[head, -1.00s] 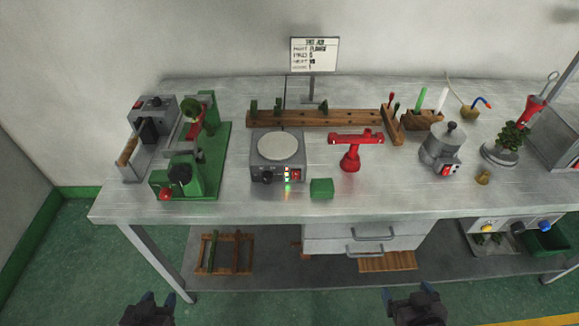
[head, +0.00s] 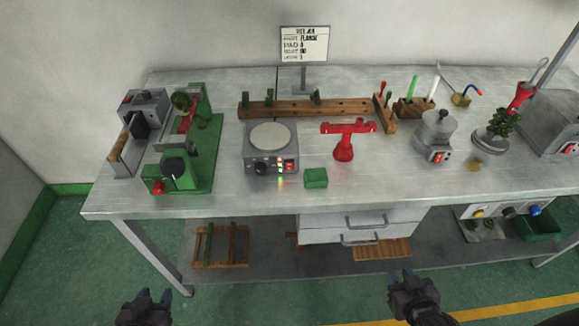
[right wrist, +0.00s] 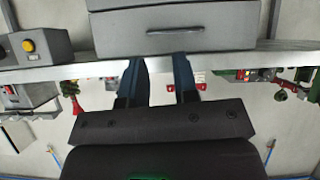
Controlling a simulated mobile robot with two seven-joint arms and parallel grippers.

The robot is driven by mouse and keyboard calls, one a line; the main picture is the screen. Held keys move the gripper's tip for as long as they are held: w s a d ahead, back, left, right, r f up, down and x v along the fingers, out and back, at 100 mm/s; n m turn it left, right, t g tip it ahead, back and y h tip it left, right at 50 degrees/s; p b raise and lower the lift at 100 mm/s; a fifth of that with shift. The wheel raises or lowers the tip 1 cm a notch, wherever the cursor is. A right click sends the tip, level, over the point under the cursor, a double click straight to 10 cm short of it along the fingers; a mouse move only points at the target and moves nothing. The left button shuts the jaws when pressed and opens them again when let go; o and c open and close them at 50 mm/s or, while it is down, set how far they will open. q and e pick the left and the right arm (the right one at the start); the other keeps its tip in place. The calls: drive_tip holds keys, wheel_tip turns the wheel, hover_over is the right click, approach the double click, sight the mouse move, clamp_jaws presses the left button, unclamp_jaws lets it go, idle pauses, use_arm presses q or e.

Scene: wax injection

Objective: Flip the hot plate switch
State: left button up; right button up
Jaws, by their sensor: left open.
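The hot plate (head: 257,157) is a grey box with a round pale top, standing on the bench left of the middle. Its front has a black knob (head: 261,168), small lit lamps and a red switch (head: 290,166) at the right. Which way the switch is set is too small to tell. My left gripper (head: 154,295) is open and empty, low in front of the bench. My right gripper (head: 399,276) is also low in front of the bench, away from the hot plate. In the right wrist view its fingers (right wrist: 160,78) are apart with nothing held.
A green block (head: 316,178) lies right of the hot plate, with a red stand (head: 344,148) beyond it. A green machine (head: 190,170) stands to the left. Drawers (head: 358,228) hang under the metal bench top (head: 232,202). The bench top's front strip is mostly clear.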

drive_tip(key=shift+s+f, duration=0.1)
drive_tip(key=shift+s, duration=0.1)
clamp_jaws()
drive_tip(key=shift+w+r, duration=0.3)
drive_tip(key=shift+w, duration=0.2)
drive_tip(key=shift+s+f, duration=0.1)
drive_tip(key=shift+s, duration=0.05)
drive_tip(key=shift+s+f, duration=0.15)
drive_tip(key=shift+s, duration=0.15)
